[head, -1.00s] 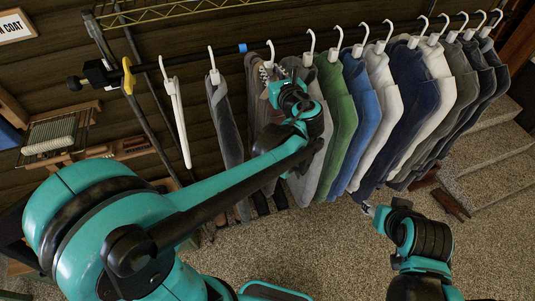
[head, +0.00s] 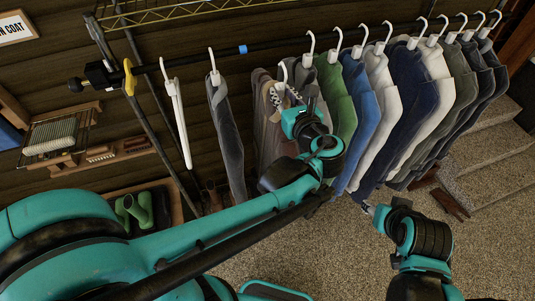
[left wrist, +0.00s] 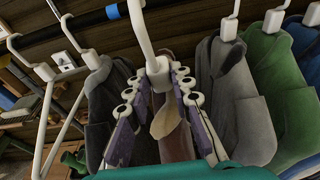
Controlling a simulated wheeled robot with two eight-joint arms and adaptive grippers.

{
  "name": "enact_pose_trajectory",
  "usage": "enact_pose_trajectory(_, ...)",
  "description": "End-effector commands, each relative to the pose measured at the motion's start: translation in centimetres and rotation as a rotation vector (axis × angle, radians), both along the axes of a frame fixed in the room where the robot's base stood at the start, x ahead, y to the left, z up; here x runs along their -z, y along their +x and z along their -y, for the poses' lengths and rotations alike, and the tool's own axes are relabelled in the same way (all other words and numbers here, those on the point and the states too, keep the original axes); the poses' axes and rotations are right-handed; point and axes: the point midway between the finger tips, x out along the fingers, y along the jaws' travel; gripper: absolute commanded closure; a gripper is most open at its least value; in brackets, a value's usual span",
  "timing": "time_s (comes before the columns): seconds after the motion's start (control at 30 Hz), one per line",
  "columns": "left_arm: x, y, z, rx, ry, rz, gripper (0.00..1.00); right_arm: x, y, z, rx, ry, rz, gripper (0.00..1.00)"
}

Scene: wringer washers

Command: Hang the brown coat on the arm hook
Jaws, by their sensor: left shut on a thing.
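The brown coat (head: 270,130) hangs on a white hanger in the head view, between a dark grey garment and a grey one. My left gripper (head: 285,98) is shut on this hanger, just under its hook. In the left wrist view the fingers (left wrist: 158,72) close around the hanger's neck, and the brown coat (left wrist: 176,138) shows behind them. The hanger's hook (head: 283,68) appears below the rail in the picture, apart from it. A yellow hook-like piece (head: 128,77) sits at the rail's left end; I cannot tell if it is the arm hook. My right gripper (head: 369,209) is low at right, its jaws unclear.
The black rail (head: 200,58) carries a blue band (head: 243,48), an empty white hanger (head: 178,115), a dark grey garment (head: 228,130) and several garments packed at right. Green boots (head: 136,210) stand at lower left. A wooden rack (head: 75,145) is at left.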

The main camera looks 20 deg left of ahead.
Motion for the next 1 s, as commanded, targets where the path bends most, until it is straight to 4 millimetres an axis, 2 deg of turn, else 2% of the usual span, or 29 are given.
enact_pose_trajectory(0.8, -0.1, -7.3, 5.1, 0.004, 0.003, 0.003, 1.0, -0.6, 0.0, 0.0, 0.0, 0.0, 0.0, 0.54)
enact_pose_trajectory(1.0, -0.2, -8.6, 5.8, 0.001, 0.002, 0.003, 1.0, -0.6, 0.0, 0.0, 0.0, 0.0, 0.0, 0.54)
